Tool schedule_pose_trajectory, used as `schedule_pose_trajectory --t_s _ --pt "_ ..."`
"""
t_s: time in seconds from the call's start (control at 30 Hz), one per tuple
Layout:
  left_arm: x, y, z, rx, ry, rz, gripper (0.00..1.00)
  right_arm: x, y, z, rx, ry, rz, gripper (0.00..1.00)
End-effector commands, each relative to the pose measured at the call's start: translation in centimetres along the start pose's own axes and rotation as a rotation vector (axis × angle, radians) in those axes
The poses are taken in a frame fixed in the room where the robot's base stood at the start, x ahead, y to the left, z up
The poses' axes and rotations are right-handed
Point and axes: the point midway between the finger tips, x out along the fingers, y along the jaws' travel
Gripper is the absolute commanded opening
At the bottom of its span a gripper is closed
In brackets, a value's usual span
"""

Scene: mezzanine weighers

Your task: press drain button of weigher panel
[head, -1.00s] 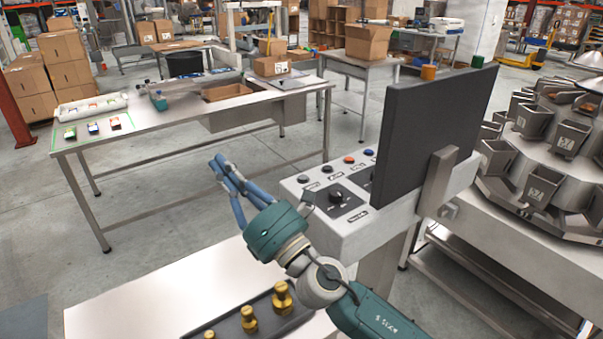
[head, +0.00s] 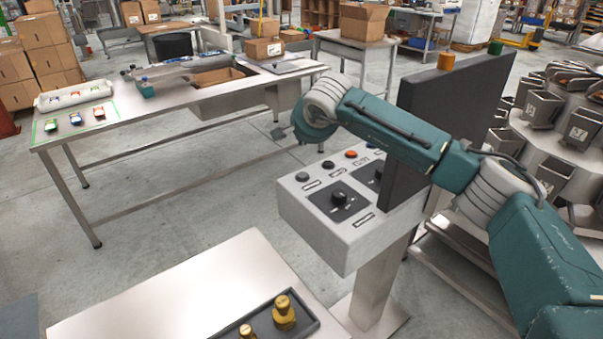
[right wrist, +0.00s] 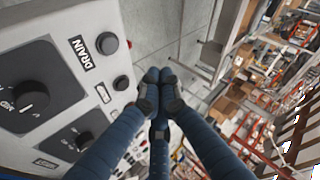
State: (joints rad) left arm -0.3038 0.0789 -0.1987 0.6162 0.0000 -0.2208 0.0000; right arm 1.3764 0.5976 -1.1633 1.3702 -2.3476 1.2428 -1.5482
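The weigher panel (head: 325,225) is a light grey sloped box on a post, with a row of round buttons along its far edge and dark knobs. The drain button (right wrist: 107,43) is black and sits beside a label reading DRAIN in the right wrist view. In the head view it appears to be the leftmost black button (head: 302,177). My right gripper (right wrist: 158,88) has its blue fingers drawn together at the dark tips, with nothing seen between them. It is apart from the button. In the head view my right wrist hides most of the fingers. My left gripper is out of view.
A dark monitor (head: 465,100) stands on the panel's right side, close to my right arm. A near table (head: 170,290) holds a tray with brass weights. A long steel table (head: 150,125) stands behind, with open floor between. Weigher buckets (head: 540,108) are at right.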

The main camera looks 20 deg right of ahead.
Motion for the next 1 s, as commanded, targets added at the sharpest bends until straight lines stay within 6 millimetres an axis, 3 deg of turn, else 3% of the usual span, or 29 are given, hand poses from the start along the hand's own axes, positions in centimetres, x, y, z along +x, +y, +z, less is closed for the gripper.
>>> schedule_pose_trajectory --t_s 0.13,0.57,1.0 --pt "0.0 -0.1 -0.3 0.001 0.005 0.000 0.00 -0.1 0.2 -0.7 -0.007 0.015 0.010 0.00" --pt "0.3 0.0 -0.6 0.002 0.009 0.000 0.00 0.4 0.5 -0.1 -0.005 0.011 0.009 0.00" --pt "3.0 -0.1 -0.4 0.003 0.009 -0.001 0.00 4.2 3.3 2.6 -0.004 0.009 0.009 0.00"
